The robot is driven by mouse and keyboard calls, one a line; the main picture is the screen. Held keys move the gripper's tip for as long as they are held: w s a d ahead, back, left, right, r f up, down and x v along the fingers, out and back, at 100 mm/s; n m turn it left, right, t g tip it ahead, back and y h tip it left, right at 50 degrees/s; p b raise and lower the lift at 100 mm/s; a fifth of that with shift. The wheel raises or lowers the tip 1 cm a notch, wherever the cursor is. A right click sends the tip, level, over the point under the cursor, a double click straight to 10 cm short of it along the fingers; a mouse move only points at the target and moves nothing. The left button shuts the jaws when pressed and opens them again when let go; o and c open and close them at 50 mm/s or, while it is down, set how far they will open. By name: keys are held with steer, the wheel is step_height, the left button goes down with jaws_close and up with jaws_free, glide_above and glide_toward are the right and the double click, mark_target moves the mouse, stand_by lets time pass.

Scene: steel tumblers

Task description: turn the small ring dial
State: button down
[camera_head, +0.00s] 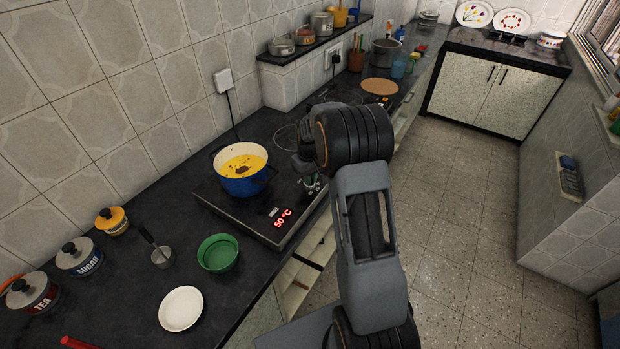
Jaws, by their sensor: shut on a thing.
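The black cooktop (232,207) lies on the dark counter, with a red "50 °C" readout (283,217) on its front part. My gripper (313,185) is at the cooktop's right front part, low over its surface. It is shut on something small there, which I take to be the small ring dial. The dial itself is mostly hidden by the fingers and the wrist, so its angle cannot be read. A blue pot (240,183) with yellow food and a dark lump in it stands on the cooktop, left of my gripper.
Lidded jars (78,257) line the wall. A round brown board (380,86) lies farther back. Open floor is at right.

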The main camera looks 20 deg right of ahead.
steer(key=shift+w+r+n+b, duration=0.1)
steer(key=shift+n+b, duration=0.25)
steer(key=shift+n, duration=1.95)
steer(key=c, duration=1.2)
jaws_free()
steer(key=shift+o, duration=0.2)
step_height(320, 180, up, 14)
